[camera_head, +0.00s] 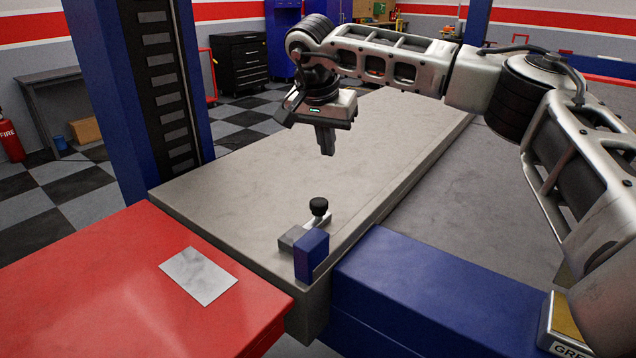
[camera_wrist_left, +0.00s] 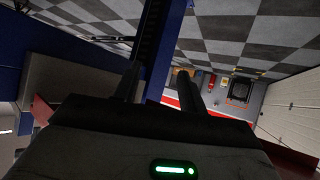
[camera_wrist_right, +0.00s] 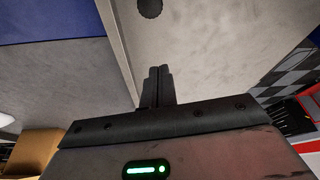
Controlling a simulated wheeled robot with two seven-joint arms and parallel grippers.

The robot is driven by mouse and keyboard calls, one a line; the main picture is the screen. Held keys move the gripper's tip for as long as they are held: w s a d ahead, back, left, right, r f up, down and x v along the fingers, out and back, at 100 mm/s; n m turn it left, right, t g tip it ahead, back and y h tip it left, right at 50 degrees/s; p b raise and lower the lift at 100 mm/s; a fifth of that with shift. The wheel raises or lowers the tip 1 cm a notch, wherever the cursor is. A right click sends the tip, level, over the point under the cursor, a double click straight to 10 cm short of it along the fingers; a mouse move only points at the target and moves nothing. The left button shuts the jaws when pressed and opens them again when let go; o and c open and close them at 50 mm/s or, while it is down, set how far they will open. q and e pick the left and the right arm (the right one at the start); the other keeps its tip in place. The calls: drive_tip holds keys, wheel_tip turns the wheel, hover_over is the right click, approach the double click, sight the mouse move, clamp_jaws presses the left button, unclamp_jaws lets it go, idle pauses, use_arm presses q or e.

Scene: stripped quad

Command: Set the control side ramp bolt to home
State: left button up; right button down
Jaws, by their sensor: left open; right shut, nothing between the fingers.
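The ramp bolt shows in the head view as a black round knob (camera_head: 319,206) on a short stem over a light metal bar. The bar runs to a small grey block (camera_head: 292,238) beside an upright blue block (camera_head: 311,256), at the near end of the grey ramp (camera_head: 250,180). My right gripper (camera_head: 327,152) points down above the ramp, shut and empty, beyond the knob and apart from it. In the right wrist view its fingers (camera_wrist_right: 159,72) are together, and the knob (camera_wrist_right: 149,8) is at the top edge. My left gripper (camera_wrist_left: 157,85) is open and empty in the left wrist view.
A red surface (camera_head: 130,290) with a grey plate (camera_head: 199,275) lies at the near left. A blue beam (camera_head: 420,285) is at the near right, and a blue post (camera_head: 160,100) stands at the ramp's left. The ramp top around the knob is clear.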

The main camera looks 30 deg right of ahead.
sight(313, 218)
drive_tip(key=p+x, duration=0.1)
drive_tip(key=x, duration=0.9)
drive_tip(key=shift+a+f, duration=0.1)
drive_tip(key=shift+f, duration=0.1)
drive_tip(key=s+a, duration=0.2)
drive_tip(key=shift+a+r+p, duration=0.2)
drive_tip(key=shift+a+p, duration=0.1)
drive_tip(key=shift+a, duration=0.05)
drive_tip(key=shift+s+a+f, duration=0.1)
drive_tip(key=shift+s+a, duration=0.05)
drive_tip(key=shift+a, duration=0.05)
